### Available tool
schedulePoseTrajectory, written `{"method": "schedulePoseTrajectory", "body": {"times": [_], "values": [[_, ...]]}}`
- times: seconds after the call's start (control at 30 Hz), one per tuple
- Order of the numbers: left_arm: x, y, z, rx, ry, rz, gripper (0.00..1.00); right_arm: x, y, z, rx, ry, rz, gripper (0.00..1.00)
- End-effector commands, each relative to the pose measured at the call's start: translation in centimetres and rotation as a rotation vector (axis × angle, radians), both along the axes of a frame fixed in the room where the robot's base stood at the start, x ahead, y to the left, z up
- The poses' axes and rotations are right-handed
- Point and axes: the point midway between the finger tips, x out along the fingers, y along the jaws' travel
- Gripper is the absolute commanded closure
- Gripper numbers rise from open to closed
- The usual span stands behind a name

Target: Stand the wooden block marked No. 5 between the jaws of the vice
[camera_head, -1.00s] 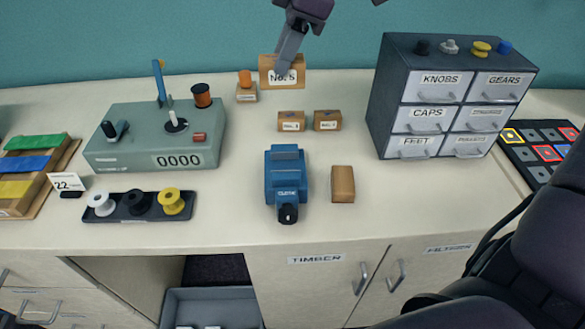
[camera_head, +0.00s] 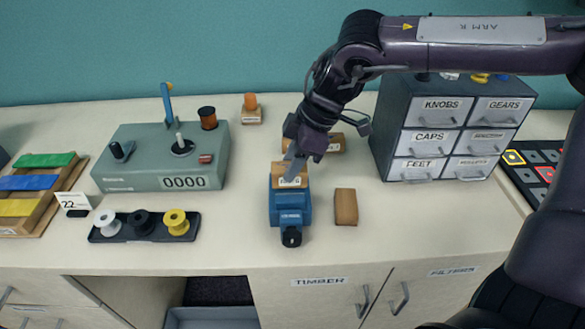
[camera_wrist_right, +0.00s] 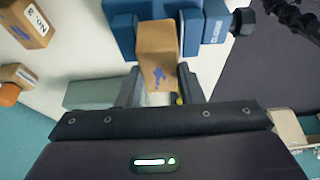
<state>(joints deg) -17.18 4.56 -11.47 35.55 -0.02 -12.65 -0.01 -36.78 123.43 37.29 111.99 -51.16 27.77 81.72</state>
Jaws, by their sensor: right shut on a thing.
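My right gripper (camera_head: 292,166) reaches down over the blue vice (camera_head: 289,215) and is shut on a wooden block (camera_head: 290,183). The block carries a white label, too small to read clearly now; it read No. 5 in the earlier view. In the right wrist view my gripper's fingers (camera_wrist_right: 159,78) grip the block (camera_wrist_right: 157,45), which shows a blue mark. There the block lies between the blue vice jaws (camera_wrist_right: 122,35). I cannot tell whether it touches the vice's bottom. My left gripper is not in view.
A plain wooden block (camera_head: 345,207) lies right of the vice. Another block (camera_head: 332,145) sits behind, partly hidden by my gripper. A grey drawer cabinet (camera_head: 400,125) stands right, a green counter box (camera_head: 115,175) left, with a spool tray (camera_head: 105,235) before it. Bench front is clear.

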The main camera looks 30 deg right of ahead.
Motion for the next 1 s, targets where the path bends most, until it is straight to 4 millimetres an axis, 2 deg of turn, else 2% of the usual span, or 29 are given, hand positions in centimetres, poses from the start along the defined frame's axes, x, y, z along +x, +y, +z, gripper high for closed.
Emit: {"method": "schedulePoseTrajectory", "body": {"times": [0.1, 0.2, 0.6, 0.63, 0.77, 1.0], "values": [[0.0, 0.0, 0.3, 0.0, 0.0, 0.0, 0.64, -0.1, 0.0, -1.8, 0.001, 0.006, 0.0, 0.89], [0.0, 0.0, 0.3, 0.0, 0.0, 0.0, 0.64, -0.1, 0.0, -2.6, 0.0, 0.004, 0.0, 0.89], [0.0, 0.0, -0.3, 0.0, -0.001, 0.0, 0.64, 0.0, 0.0, -3.2, -0.001, 0.002, 0.0, 0.89], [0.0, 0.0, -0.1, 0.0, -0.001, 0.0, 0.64, 0.0, 0.0, -3.0, -0.001, 0.002, 0.0, 0.62], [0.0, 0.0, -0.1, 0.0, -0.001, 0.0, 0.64, -0.1, 0.0, -3.0, -0.001, 0.003, 0.001, 0.45], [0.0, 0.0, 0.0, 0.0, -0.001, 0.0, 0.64, 0.0, 0.0, -2.9, -0.001, 0.003, 0.001, 0.44]]}}
